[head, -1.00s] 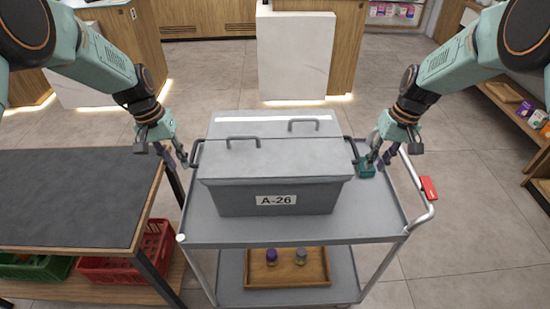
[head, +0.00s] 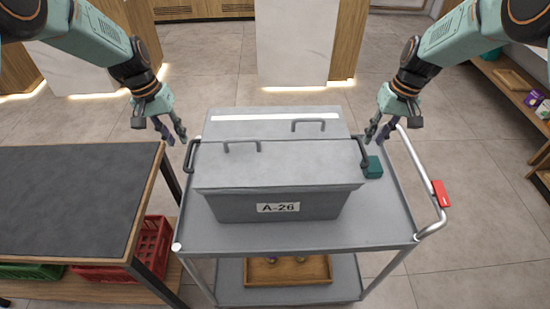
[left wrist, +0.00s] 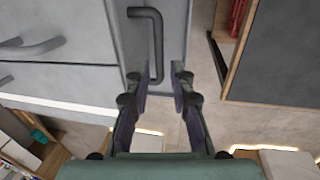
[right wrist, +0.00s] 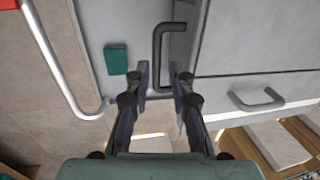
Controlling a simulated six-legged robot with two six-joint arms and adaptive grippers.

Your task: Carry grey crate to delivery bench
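The grey crate (head: 280,205), lidded and labelled A-26, sits on the top shelf of a grey trolley (head: 285,239). Its left side handle (head: 191,155) and right side handle (head: 363,152) stick out at its ends. My left gripper (head: 174,140) is open and empty, just beyond the left handle; in the left wrist view the handle (left wrist: 158,50) lies ahead of the parted fingers (left wrist: 160,82). My right gripper (head: 376,137) is open above the right handle; in the right wrist view that handle (right wrist: 157,60) reaches between its fingertips (right wrist: 160,75). I cannot tell whether they touch.
A dark-topped bench (head: 70,205) stands close on the left, with a red crate (head: 150,245) underneath. A small teal block (head: 373,167) lies on the trolley by the right handle. The trolley's push handle (head: 425,190) is on the right. A wooden tray (head: 290,283) is on the lower shelf.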

